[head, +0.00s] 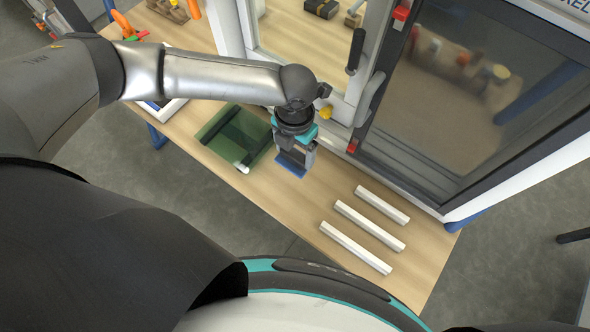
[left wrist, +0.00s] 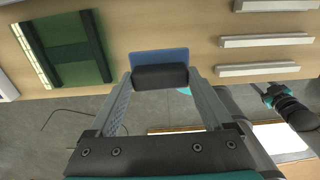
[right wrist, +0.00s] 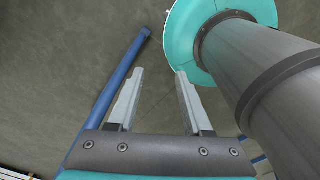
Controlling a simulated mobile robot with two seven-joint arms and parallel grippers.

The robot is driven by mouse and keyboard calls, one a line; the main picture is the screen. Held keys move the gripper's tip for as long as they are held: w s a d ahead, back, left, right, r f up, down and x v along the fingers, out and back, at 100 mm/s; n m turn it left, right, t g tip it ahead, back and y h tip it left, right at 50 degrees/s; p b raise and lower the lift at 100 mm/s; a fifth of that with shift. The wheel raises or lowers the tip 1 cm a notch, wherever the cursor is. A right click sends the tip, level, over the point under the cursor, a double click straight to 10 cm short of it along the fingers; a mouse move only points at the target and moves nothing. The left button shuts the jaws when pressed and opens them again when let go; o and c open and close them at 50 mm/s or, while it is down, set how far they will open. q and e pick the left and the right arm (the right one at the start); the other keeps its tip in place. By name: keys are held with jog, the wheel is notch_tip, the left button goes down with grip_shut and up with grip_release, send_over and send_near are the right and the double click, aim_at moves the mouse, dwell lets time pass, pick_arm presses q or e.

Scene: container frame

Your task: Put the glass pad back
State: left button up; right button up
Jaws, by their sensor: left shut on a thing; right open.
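My left gripper (head: 297,150) is shut on a pad with a flat blue face (head: 291,166) and a dark block-like grip. In the left wrist view the pad's blue face (left wrist: 160,56) and its black grip (left wrist: 160,78) sit between the fingertips. The pad is held over the table's front part, right of a green translucent panel (head: 214,140) with dark strips. The panel also shows in the left wrist view (left wrist: 75,55). My right gripper (right wrist: 158,80) is open and empty above the grey floor.
Several items share the wooden table (head: 300,220). Three white bars (head: 369,226) lie parallel at its right. Behind stands a white-framed enclosure with a dark glass panel (head: 450,90) and a black handle (head: 356,50). Bare table lies between the green panel and the bars.

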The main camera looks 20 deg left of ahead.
pick_arm(q)
notch_tip(320, 180, down, 7)
jog(key=shift+f+b, duration=0.15)
jog(key=shift+b, duration=0.25)
jog(key=shift+w+f+b, duration=0.1)
jog(key=shift+f+b, duration=0.25)
jog(key=shift+f, duration=1.5)
pick_arm(e)
jog(key=shift+w+f, duration=0.6)
jog(key=shift+f, duration=0.25)
pick_arm(q)
jog(key=o, duration=1)
jog(key=shift+f, duration=0.1)
jog(key=shift+c, duration=0.2)
pick_arm(e)
jog(key=shift+a+f, duration=0.1)
pick_arm(q)
jog(key=shift+r, duration=0.4)
notch_tip(320, 180, up, 12)
jog(key=shift+f+p, duration=0.25)
jog(key=shift+p, duration=0.5)
pick_arm(e)
jog(key=shift+r, duration=0.85)
